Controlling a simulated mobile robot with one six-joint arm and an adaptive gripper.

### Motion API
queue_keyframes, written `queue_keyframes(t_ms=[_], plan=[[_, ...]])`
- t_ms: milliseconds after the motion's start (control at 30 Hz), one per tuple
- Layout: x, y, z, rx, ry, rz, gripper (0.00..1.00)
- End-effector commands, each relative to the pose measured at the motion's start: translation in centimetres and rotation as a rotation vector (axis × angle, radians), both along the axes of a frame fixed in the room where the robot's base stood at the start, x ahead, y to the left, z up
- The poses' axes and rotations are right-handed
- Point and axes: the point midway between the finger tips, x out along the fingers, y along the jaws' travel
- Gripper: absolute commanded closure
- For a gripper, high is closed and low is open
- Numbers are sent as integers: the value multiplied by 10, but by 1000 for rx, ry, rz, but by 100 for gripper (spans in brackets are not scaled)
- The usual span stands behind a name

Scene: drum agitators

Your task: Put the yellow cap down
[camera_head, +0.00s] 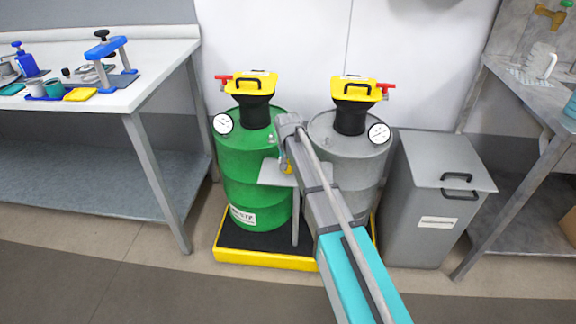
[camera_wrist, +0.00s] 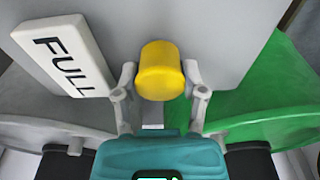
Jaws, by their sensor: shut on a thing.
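The yellow cap (camera_wrist: 161,72) is between the two fingers of my gripper (camera_wrist: 160,85) in the wrist view, and the fingers are shut on its sides. It also shows in the head view as a small yellow patch (camera_head: 286,167), partly hidden by my arm. A small grey stand (camera_head: 268,173) with a flat top is under the cap, between the drums. Its top (camera_wrist: 225,40) fills the middle of the wrist view. I cannot tell whether the cap touches the top.
A green drum (camera_head: 245,160) and a grey drum (camera_head: 350,145), both with yellow-topped funnels, stand on a yellow-edged tray (camera_head: 262,261). A grey bin (camera_head: 435,215) is right; a workbench (camera_head: 150,75) is left.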

Motion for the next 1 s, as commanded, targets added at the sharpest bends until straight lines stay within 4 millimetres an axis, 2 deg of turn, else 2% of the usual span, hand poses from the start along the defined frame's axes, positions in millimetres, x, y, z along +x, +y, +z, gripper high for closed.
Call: queue_keyframes(t_ms=[133,167,333,767,1000], plan=[[0,0,-4,0,0,0,69],[0,0,-4,0,0,0,44],[0,0,-3,0,0,0,12],[0,0,-3,0,0,0,11],[0,0,4,0,0,0,11]])
